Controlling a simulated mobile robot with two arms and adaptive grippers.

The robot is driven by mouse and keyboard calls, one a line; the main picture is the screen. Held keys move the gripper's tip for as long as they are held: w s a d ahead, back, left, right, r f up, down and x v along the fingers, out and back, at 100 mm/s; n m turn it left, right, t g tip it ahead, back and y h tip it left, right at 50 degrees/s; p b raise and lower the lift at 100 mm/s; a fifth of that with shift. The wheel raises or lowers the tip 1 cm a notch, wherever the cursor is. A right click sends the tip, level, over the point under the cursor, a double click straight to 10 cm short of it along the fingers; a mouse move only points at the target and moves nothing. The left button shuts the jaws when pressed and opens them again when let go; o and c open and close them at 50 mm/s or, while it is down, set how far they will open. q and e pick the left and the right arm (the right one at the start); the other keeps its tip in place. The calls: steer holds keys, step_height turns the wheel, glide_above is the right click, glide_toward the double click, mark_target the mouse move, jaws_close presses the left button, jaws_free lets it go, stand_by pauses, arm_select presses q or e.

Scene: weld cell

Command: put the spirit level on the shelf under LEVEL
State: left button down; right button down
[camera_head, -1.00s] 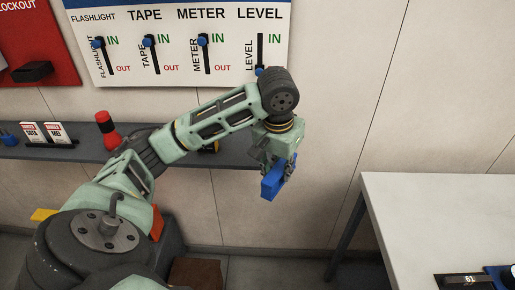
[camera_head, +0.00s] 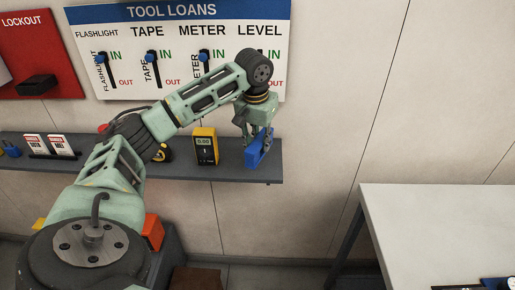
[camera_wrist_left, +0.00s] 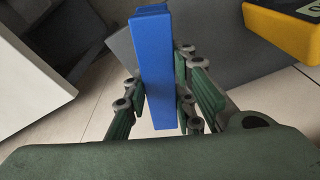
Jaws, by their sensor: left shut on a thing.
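The blue spirit level (camera_head: 256,153) is between the fingers of my left gripper (camera_head: 256,140), over the right end of the grey shelf (camera_head: 225,171). It also shows in the left wrist view (camera_wrist_left: 156,70), with the fingers (camera_wrist_left: 160,98) closed on both its sides. I cannot tell whether it touches the shelf. The LEVEL label (camera_head: 260,30) is on the white board above, with its slider partly hidden by my arm. My right gripper is not in view.
A yellow meter (camera_head: 205,146) stands on the shelf just left of the level. A tape measure (camera_head: 163,153) is further left, partly behind my arm. Two small tags (camera_head: 48,145) stand at the left. A white table (camera_head: 440,225) is at the right.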

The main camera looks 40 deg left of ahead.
arm_select(q)
steer(key=shift+w+a+f, duration=0.6)
steer(key=shift+a+f, duration=0.15)
steer(key=shift+a, duration=0.1)
step_height(320, 180, down, 3)
steer(key=shift+f+p, duration=0.15)
steer(key=shift+p, duration=0.65)
steer(key=shift+f, duration=0.25)
steer(key=c, duration=1.5)
jaws_free()
steer(key=shift+f, duration=0.1)
